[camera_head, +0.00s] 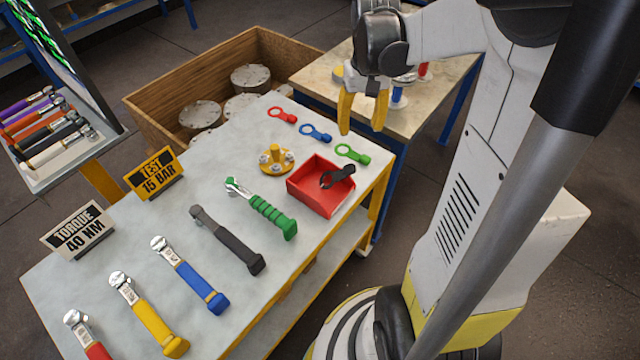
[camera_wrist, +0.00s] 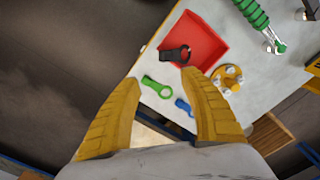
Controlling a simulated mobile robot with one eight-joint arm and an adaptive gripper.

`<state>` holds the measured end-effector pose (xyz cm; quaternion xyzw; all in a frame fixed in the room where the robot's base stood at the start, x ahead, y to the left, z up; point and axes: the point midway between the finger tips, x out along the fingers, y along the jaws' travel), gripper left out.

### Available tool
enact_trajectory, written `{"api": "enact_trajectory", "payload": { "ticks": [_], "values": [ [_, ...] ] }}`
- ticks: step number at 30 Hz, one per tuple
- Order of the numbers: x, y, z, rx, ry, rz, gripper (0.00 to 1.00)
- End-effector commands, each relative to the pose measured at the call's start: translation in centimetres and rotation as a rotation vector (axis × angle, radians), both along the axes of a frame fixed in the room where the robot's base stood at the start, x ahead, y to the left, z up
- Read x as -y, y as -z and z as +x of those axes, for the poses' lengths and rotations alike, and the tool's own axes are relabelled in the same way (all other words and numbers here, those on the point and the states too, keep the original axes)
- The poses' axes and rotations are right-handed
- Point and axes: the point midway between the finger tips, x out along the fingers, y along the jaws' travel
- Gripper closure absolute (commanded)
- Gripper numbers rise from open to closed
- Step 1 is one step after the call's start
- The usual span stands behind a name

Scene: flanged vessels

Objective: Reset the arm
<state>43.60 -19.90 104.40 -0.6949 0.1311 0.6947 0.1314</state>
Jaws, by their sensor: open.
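My gripper (camera_head: 362,108) has two yellow fingers, spread apart and empty. It hangs in the air beyond the far right corner of the near white table (camera_head: 150,240), above the gap towards the second table. In the wrist view my gripper (camera_wrist: 165,120) also shows open, with nothing between its fingers. My arm rises at the right of the head view.
A red tray (camera_head: 318,196) holds a black tool (camera_head: 338,177). Green (camera_head: 352,154), blue (camera_head: 316,133) and red (camera_head: 282,115) ring tools lie nearby, by a yellow flange (camera_head: 270,162). Several torque wrenches line the table. A wooden crate (camera_head: 160,95) stands behind.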

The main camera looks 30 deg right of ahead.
Motion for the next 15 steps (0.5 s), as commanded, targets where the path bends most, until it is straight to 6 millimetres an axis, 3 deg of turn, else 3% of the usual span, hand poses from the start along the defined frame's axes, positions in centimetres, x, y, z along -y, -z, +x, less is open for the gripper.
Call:
{"api": "enact_trajectory", "payload": {
  "ticks": [5,15],
  "values": [
    [0.0,-1.5,0.0,0.0,0.0,0.0,0.49],
    [0.0,-1.6,0.0,0.0,0.0,0.0,0.49]
  ]
}}
